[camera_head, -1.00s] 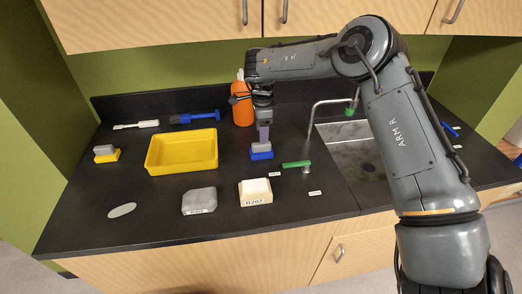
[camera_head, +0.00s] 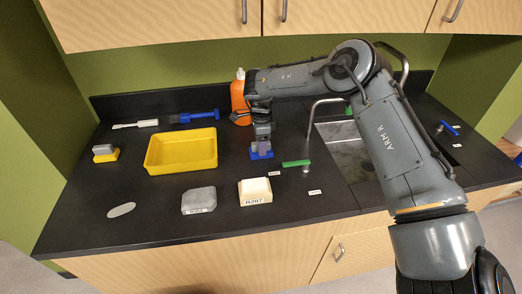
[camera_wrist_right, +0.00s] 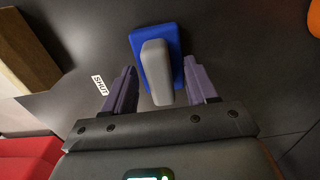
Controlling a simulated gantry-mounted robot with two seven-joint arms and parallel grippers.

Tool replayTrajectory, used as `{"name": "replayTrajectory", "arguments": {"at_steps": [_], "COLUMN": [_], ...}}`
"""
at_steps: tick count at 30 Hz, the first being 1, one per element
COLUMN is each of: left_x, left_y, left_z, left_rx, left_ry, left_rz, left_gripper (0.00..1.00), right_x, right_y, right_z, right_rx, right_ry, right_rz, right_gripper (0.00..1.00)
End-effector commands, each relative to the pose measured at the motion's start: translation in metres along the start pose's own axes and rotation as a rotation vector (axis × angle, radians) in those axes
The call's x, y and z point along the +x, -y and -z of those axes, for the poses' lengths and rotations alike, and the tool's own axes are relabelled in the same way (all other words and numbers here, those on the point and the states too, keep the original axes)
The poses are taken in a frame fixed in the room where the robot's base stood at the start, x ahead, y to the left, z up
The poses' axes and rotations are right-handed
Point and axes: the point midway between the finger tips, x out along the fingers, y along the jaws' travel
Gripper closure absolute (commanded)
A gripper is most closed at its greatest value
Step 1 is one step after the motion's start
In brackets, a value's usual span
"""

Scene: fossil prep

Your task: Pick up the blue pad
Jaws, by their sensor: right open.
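The blue pad (camera_head: 261,154) lies on the black counter, right of the yellow tray. In the right wrist view the blue pad (camera_wrist_right: 160,46) has a grey raised handle (camera_wrist_right: 157,72). My right gripper (camera_head: 262,146) is directly above the pad, pointing down. In the right wrist view its two purple fingers (camera_wrist_right: 161,88) are open, one on each side of the grey handle, with gaps between fingers and handle. In the head view the gripper hides most of the handle. My left gripper is not in view.
A yellow tray (camera_head: 181,151) stands to the left. An orange bottle (camera_head: 240,100) stands close behind my right gripper. A green-handled valve (camera_head: 296,163) is just right of the pad. A pale block (camera_head: 255,192) and a grey block (camera_head: 199,200) lie in front. A sink (camera_head: 350,150) is farther right.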

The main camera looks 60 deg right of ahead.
Motion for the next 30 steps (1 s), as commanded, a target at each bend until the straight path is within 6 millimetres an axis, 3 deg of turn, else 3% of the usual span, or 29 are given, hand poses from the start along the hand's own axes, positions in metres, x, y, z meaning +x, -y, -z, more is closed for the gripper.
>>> {"name": "replayTrajectory", "arguments": {"at_steps": [1, 11, 23, 30], "left_x": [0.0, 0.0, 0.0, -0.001], "left_y": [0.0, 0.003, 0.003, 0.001], "left_z": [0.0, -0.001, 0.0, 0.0], "left_rx": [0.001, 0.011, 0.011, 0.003], "left_ry": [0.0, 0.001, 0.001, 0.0], "left_rz": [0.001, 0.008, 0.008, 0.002], "left_gripper": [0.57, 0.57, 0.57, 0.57], "right_x": [0.0, 0.0, -0.005, -0.03], "right_y": [0.0, 0.0, 0.0, 0.001], "right_z": [0.0, 0.0, 0.0, -0.001], "right_rx": [0.0, 0.0, -0.001, -0.002], "right_ry": [0.0, 0.0, 0.0, 0.0], "right_rz": [0.0, 0.0, 0.001, 0.004], "right_gripper": [0.47, 0.98, 0.99, 0.99]}}
